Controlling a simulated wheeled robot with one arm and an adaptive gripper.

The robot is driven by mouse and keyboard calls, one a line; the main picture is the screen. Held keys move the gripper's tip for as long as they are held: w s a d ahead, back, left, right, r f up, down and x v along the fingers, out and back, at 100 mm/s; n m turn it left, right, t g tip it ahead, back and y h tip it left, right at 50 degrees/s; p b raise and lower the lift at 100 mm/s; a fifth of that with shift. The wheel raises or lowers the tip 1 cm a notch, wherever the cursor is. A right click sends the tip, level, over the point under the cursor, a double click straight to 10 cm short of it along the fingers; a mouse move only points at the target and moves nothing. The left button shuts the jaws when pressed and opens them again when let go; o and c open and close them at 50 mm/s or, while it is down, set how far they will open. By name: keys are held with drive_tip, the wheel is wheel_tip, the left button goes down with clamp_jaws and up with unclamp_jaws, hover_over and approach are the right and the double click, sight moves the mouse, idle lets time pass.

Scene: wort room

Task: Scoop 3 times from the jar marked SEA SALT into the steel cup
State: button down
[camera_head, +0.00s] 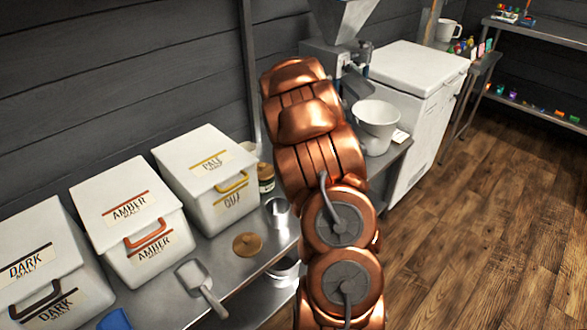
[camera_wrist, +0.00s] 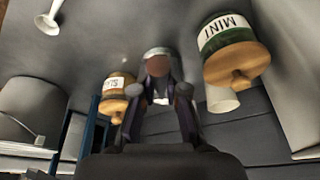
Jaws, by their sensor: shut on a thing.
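My gripper (camera_wrist: 158,88) is hidden behind my copper arm in the head view. In the wrist view its dark fingers are shut on a small item with a reddish-brown rounded part (camera_wrist: 157,66); I cannot tell what it is. A shiny grey cup-like vessel (camera_head: 278,211), perhaps the steel cup, stands on the bench left of my arm. A round wooden lid (camera_head: 246,244) lies near it. I read no SEA SALT label. The wrist view shows a wooden-lidded jar marked MINT (camera_wrist: 228,38) and a smaller jar (camera_wrist: 117,88) with a partly readable label.
A small brown jar (camera_head: 266,178) stands behind the cup.

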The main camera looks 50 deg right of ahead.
drive_tip(key=shift+s+a+f+b, duration=0.1)
drive_tip(key=shift+s+a+b, duration=0.05)
drive_tip(key=shift+b, duration=0.65)
drive_tip(key=shift+t, duration=0.3)
drive_tip(key=shift+s+a+t+h+b, duration=0.2)
drive_tip(key=shift+t+h+b, duration=0.15)
drive_tip(key=shift+b, duration=0.7)
drive_tip(key=shift+t+h+b+v, duration=0.25)
drive_tip(key=shift+b+v, duration=0.25)
drive_tip(key=shift+v, duration=0.7)
drive_tip(key=shift+w, duration=0.1)
